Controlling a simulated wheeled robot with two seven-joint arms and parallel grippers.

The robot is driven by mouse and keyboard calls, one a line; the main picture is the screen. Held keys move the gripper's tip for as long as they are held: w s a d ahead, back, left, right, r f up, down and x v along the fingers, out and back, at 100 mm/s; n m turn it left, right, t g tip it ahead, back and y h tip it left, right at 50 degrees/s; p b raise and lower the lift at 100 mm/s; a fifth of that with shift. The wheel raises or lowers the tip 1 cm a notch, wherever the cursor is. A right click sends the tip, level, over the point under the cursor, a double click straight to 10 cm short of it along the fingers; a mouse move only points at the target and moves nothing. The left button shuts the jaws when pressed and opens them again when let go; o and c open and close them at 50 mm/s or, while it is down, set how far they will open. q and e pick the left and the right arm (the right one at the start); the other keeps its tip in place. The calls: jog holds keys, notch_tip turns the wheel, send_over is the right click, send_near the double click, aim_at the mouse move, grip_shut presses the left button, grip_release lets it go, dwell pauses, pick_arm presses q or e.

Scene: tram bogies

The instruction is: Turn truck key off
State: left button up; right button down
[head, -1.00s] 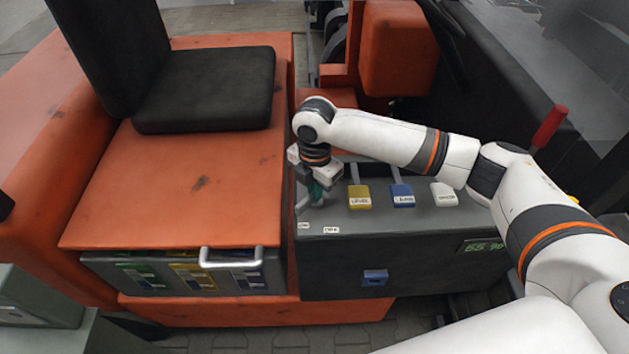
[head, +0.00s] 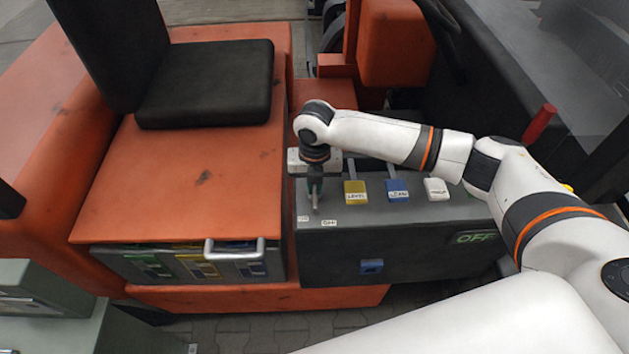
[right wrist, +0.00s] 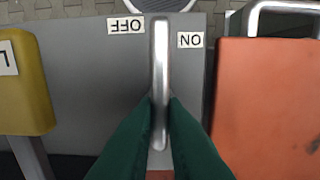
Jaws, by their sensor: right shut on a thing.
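The truck key is a silver metal handle (right wrist: 160,62) on the dark grey console (head: 350,240). In the right wrist view it stands straight between the OFF label (right wrist: 126,25) and the ON label (right wrist: 190,40). My right gripper (right wrist: 160,104) has its green fingers shut on the key, one on each side. In the head view the key (head: 315,198) shows below the gripper (head: 315,184) at the console's left end. The console's display (head: 475,238) reads OFF in green. My left gripper is not in view.
Yellow (head: 356,193), blue (head: 398,190) and white (head: 437,189) levers stand right of the key. An orange truck body with a black seat (head: 205,85) lies to the left. A silver handle (head: 235,251) juts from the panel below it.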

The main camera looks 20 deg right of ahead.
dwell(0.3)
jog(key=c, duration=1.5)
grip_release()
jog(key=shift+r, duration=0.6)
notch_tip(320, 180, up, 11)
jog(key=b, duration=0.3)
jog(key=shift+f, duration=0.1)
